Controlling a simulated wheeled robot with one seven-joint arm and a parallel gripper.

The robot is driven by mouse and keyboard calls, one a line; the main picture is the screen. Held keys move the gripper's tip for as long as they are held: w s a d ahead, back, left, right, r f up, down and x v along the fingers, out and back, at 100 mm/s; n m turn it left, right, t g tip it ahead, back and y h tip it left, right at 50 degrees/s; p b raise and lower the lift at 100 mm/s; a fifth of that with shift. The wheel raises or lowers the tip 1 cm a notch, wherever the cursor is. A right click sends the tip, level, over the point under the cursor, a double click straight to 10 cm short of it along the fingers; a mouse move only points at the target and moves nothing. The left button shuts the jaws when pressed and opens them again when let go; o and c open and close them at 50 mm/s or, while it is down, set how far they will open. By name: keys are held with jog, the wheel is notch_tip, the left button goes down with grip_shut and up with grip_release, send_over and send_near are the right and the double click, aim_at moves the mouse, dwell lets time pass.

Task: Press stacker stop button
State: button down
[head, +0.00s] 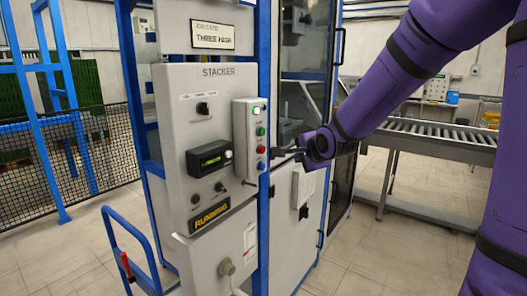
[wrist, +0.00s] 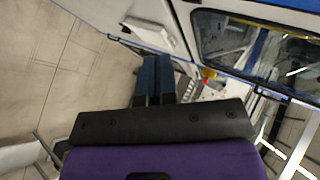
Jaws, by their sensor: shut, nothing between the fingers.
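The stacker panel (head: 180,90) is a light grey cabinet face labelled STACKER. A narrow grey button box (head: 243,150) on its right side carries a lit pale-green lamp (head: 256,112), a green button (head: 261,131), a red button (head: 261,149) and a blue button (head: 261,166). My gripper (head: 278,156) is just right of the box, about level with the red and blue buttons. I cannot tell whether it touches any button. In the wrist view, its dark fingers (wrist: 156,65) are together and empty; the button box is not clearly identifiable there.
The panel also has a black selector knob (head: 203,108), a display (head: 210,158) and a RUNNING sign (head: 210,215). A blue handrail (head: 130,228) stands in front at left. A roller conveyor (head: 440,135) is behind at right. Open floor lies at lower right.

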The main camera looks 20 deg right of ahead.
jog(key=w+a, duration=0.5)
jog(key=w, duration=0.2)
dwell(0.7)
jog(key=shift+w+a, duration=0.55)
jog(key=shift+w, duration=0.2)
dwell(2.9)
dwell(0.4)
jog(key=shift+s+d, duration=0.45)
jog(key=shift+s, duration=0.25)
jog(key=shift+s+d, duration=0.75)
jog(key=shift+s, duration=0.3)
jog(key=shift+s+d, duration=0.75)
jog(key=shift+s, duration=0.25)
